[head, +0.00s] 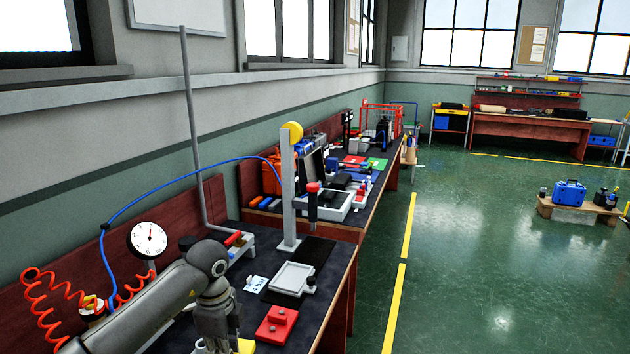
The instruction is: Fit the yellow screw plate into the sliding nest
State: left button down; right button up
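A yellow piece (246,346), probably the yellow screw plate, shows only partly at the bottom edge, beside my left gripper. My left gripper (218,335) points down at the bottom of the head view, over the near bench. Its fingertips are not clear, so I cannot tell whether it is open or shut, or whether it touches the yellow piece. A light grey shallow tray (292,278), which looks like the sliding nest, lies on a black base and appears empty. A dark knob (311,281) stands at its right side. My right gripper is not in view.
A red block (276,326) with small knobs sits between the gripper and the tray. A white tag (257,284) lies left of the tray. A grey post (288,190) with a hanging screwdriver (313,203) stands behind. A dial gauge (148,240) and red coiled hose (45,300) are left.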

pick_arm(q)
jog(key=w+a+r+n, duration=0.3)
jog(key=w+a+n, duration=0.1)
jog(key=a, duration=0.4)
jog(key=w+a+r+n, duration=0.3)
jog(key=a+n, duration=0.1)
jog(key=a, duration=0.3)
jog(key=s+d+r+n, duration=0.1)
jog(key=d+r+n, duration=0.3)
jog(key=n, duration=0.7)
jog(key=s+d+r+n, duration=0.1)
jog(key=d+r+n, duration=0.35)
jog(key=n, duration=0.75)
jog(key=s+d+m, duration=0.5)
jog(key=s, duration=0.1)
jog(key=s+f+m, duration=0.3)
jog(key=s+f, duration=0.2)
jog(key=s, duration=0.4)
jog(key=s+d+f+m, duration=0.1)
jog(key=s+f+m, duration=0.2)
jog(key=s+f, duration=0.3)
jog(key=s, duration=0.4)
jog(key=shift+s+m, duration=0.3)
